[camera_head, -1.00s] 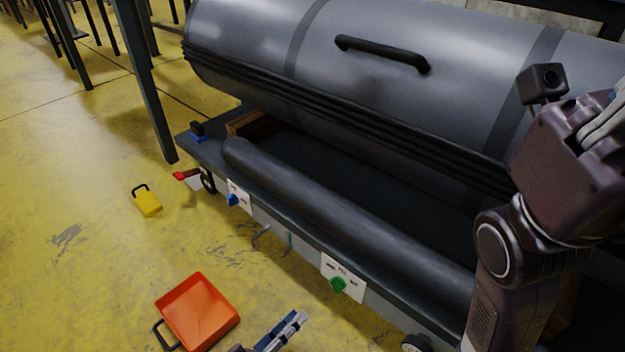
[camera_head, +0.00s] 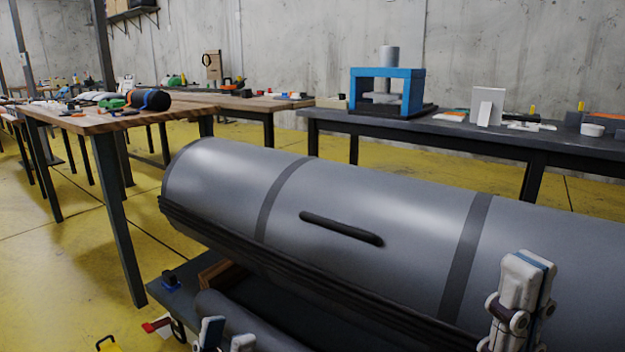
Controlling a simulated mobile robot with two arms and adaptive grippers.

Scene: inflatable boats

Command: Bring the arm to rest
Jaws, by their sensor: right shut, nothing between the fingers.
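My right gripper (camera_head: 524,285) stands upright at the lower right, in front of the grey inflatable boat tube. Its fingers are together with nothing between them. My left gripper (camera_head: 227,338) shows only its two fingertips at the bottom edge. They are apart, and no object shows between them; the rest of it is out of frame. The large grey tube (camera_head: 390,205) with a black handle (camera_head: 341,228) lies along the trolley (camera_head: 182,300).
A wooden table (camera_head: 95,123) with tools stands at the left. A dark bench (camera_head: 460,135) with a blue press (camera_head: 386,90) stands behind the tube. A red-handled item (camera_head: 155,325) and the top of a yellow item (camera_head: 108,345) show at the lower left. Yellow floor is open at the left.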

